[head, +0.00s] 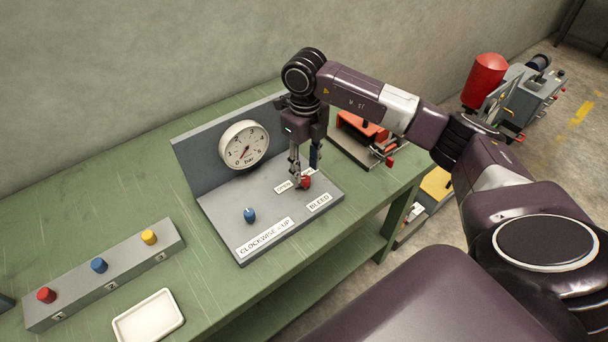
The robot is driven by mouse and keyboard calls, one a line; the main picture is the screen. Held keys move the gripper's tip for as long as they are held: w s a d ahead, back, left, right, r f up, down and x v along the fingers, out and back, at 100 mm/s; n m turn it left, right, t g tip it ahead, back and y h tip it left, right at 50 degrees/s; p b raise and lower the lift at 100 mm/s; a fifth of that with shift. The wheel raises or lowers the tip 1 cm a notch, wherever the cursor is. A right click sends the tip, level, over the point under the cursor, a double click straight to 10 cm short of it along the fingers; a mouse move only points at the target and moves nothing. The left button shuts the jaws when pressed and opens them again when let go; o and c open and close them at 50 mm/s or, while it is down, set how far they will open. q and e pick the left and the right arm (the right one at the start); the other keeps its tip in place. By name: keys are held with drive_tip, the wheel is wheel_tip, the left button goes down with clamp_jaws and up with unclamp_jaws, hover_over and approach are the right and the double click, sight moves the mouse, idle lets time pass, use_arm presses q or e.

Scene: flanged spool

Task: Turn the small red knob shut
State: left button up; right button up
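The small red knob (305,183) sits on the right part of the grey panel (222,222), between the "OPEN" and "BLEED" labels. My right gripper (299,180) points down over the knob, its fingertips at the knob's top. The fingers partly hide the knob, and I cannot tell whether they press on it. A blue knob (249,215) stands on the left part of the panel, by the "CLOCKWISE = UP" label. A round white gauge marked bar (244,145) is on the panel's upright back. My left gripper is not in view.
A grey strip (122,262) with red, blue and yellow knobs lies at the left of the green bench (70,205). A white tray (148,316) lies at the front. A red device (362,128) stands right of the panel, near the bench's right edge.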

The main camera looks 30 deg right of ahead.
sight(305, 177)
drive_tip(key=shift+f+p, duration=0.45)
drive_tip(key=shift+f, duration=1.95)
drive_tip(key=shift+c, duration=0.2)
clamp_jaws()
